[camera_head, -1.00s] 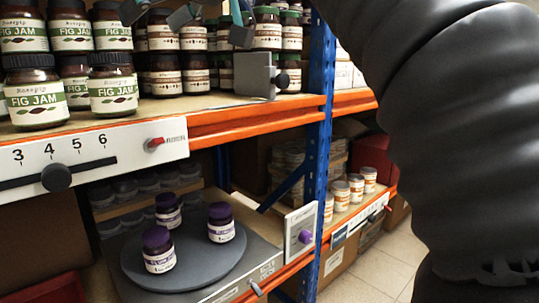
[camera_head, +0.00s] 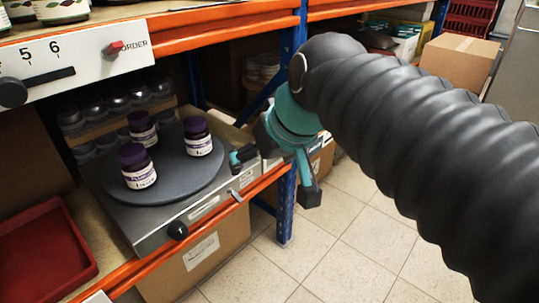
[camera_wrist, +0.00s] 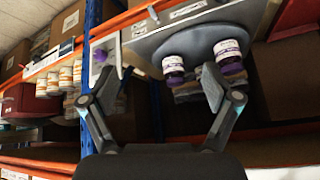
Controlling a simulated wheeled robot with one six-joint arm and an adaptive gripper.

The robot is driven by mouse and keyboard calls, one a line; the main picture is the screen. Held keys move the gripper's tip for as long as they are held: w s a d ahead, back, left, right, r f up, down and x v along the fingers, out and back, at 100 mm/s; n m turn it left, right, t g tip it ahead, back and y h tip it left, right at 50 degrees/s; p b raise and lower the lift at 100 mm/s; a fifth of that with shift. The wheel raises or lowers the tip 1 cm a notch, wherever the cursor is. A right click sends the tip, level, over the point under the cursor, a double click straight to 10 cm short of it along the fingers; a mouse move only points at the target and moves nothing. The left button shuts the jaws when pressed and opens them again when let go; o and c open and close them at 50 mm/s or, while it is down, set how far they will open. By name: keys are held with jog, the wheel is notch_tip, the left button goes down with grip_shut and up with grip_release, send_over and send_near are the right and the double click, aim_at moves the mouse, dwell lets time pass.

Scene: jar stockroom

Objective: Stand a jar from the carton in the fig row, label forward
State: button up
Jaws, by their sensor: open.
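Jars with white fig labels (camera_head: 60,10) stand on the upper shelf at the top left of the head view, mostly cut off. My gripper (camera_head: 275,178) is open and empty in front of the shelf post, right of a grey turntable (camera_head: 190,180). In the wrist view its spread fingers (camera_wrist: 160,88) have nothing between them. A cardboard carton (camera_head: 205,262) stands under the lower shelf, its inside hidden. Another carton (camera_head: 460,62) is at the back right. I cannot tell which one holds the jars.
A blue post (camera_head: 286,200) stands just behind my gripper. A red tray (camera_head: 45,255) lies lower left. The tiled floor (camera_head: 340,255) is clear.

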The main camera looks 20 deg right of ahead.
jog(key=s+d+f+h, duration=0.1)
jog(key=s+d+f, duration=0.1)
jog(key=f, duration=0.4)
jog(key=s+d+f+m+g+h, duration=0.1)
jog(key=s+d+f, duration=0.1)
jog(key=s+f, duration=0.3)
jog(key=shift+d+f+m, duration=0.2)
jog(key=shift+f+m, duration=0.1)
jog(key=shift+f, duration=0.45)
jog(key=shift+r+p, duration=0.45)
